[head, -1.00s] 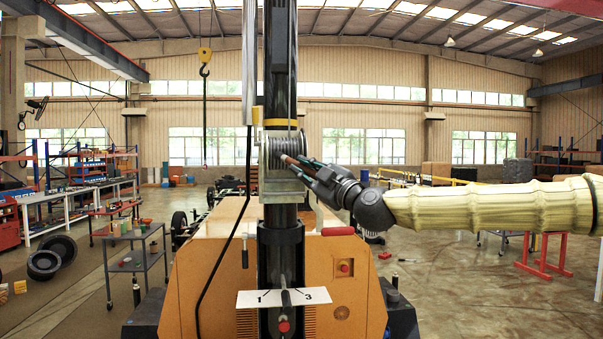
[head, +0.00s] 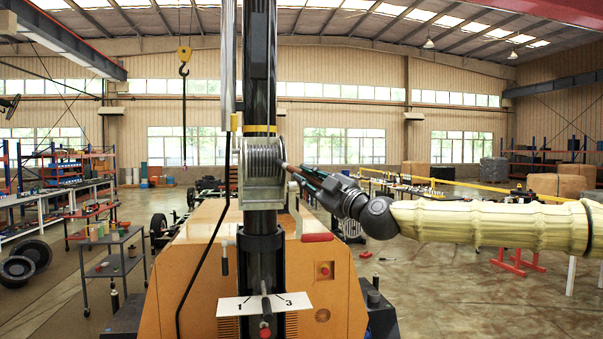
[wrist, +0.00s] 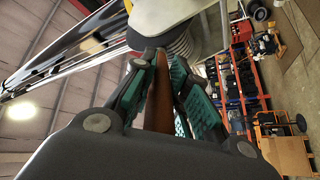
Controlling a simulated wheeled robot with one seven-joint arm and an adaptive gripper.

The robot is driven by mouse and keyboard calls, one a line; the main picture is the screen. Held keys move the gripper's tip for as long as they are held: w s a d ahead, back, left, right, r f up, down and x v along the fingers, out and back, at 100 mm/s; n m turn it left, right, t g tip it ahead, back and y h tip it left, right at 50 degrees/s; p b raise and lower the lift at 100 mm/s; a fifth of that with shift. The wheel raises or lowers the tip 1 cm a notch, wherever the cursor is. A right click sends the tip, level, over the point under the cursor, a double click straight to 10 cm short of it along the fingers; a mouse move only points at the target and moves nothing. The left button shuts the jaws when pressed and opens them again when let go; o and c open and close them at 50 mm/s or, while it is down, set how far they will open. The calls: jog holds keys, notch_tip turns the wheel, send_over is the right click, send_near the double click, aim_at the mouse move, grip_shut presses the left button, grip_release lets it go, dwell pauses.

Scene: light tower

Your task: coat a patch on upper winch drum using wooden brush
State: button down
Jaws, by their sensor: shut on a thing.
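The upper winch drum (head: 262,160) is a ribbed grey spool between metal flanges on the black mast, under a yellow band. It also shows in part in the wrist view (wrist: 176,42), beyond a pale flange. My gripper (head: 300,173) comes from the right, level with the drum. It is shut on the wooden brush (head: 285,165), whose brown handle (wrist: 160,95) lies between the green-padded fingers in the wrist view. The brush points left at the drum's right side. The brush's far end is hard to make out, and I cannot tell whether it touches the drum.
The mast (head: 258,75) rises from an orange machine body (head: 320,270) with a white numbered plate (head: 262,303) low in front. A hook (head: 184,60) hangs at the left. A small cart (head: 115,255) stands left. The floor at right is mostly open.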

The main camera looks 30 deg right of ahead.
jog(key=shift+d, duration=0.25)
jog(key=shift+w+a+f+b, duration=0.1)
jog(key=shift+a+b, duration=0.3)
jog(key=shift+a, duration=0.15)
jog(key=w+a+b, duration=0.1)
jog(key=a+b, duration=0.2)
jog(key=a, duration=0.3)
jog(key=shift+w, duration=0.4)
jog(key=shift+a, duration=0.1)
jog(key=s+a+p, duration=0.1)
jog(key=s+p, duration=0.5)
jog(key=p, duration=0.2)
jog(key=shift+a, duration=0.3)
dwell(0.6)
